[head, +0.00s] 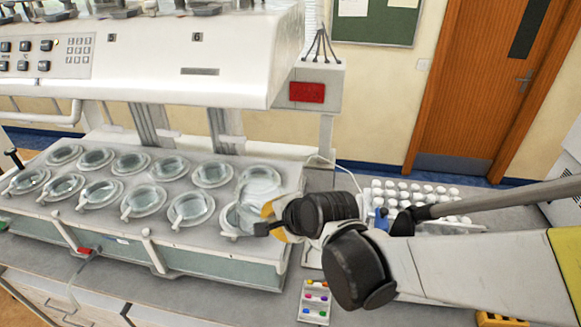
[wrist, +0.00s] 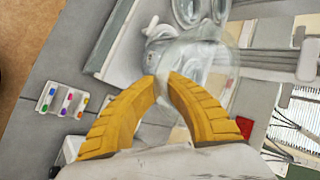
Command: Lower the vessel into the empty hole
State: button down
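The clear glass vessel (head: 259,186) is at the right end of the bath, seen against the back row. In the wrist view the vessel (wrist: 195,68) is see-through and sits at my fingertips. My gripper (head: 268,222) has yellow fingers, which also show in the wrist view (wrist: 166,82); their tips are close together, with the vessel's edge seemingly between them. A round opening (head: 231,221) at the right end of the front row lies just below and left of the vessel, partly hidden by it and my gripper. I cannot tell the vessel's exact height above it.
Several other vessels (head: 190,207) sit in two rows in the bath top (head: 115,222). The machine's white head (head: 190,60) overhangs the back. A tray of coloured tablets (head: 315,302) and a rack of white caps (head: 415,194) stand on the right.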

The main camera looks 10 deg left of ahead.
send_near(250, 207)
jog(key=shift+a, duration=0.65)
jog(key=shift+w+a+f+g+h+b, duration=0.15)
jog(key=shift+f+b, duration=0.1)
jog(key=shift+f, duration=0.35)
jog(key=shift+s+a+f+g+h+b, duration=0.1)
jog(key=shift+f+g+h+b, duration=0.15)
jog(key=shift+f, duration=0.35)
jog(key=shift+w+a+f+g+h+b, duration=0.1)
jog(key=shift+f+b, duration=0.15)
jog(key=shift+f, duration=0.3)
jog(key=shift+w+a+r+g+h+p, duration=0.35)
jog(key=shift+r+p, duration=0.2)
jog(key=shift+p, duration=0.35)
jog(key=w+g+h+p, duration=0.1)
jog(key=w+a+r+g+h+p, duration=0.1)
jog(key=g, duration=0.1)
jog(key=shift+a+r+h, duration=0.25)
jog(key=shift+a, duration=0.05)
notch_tip(250, 207, down, 3)
jog(key=shift+s+d+f+b, duration=0.1)
jog(key=shift+s+d+b, duration=0.05)
jog(key=shift+b, duration=0.95)
notch_tip(250, 207, down, 8)
jog(key=b, duration=0.6)
jog(key=shift+f, duration=0.15)
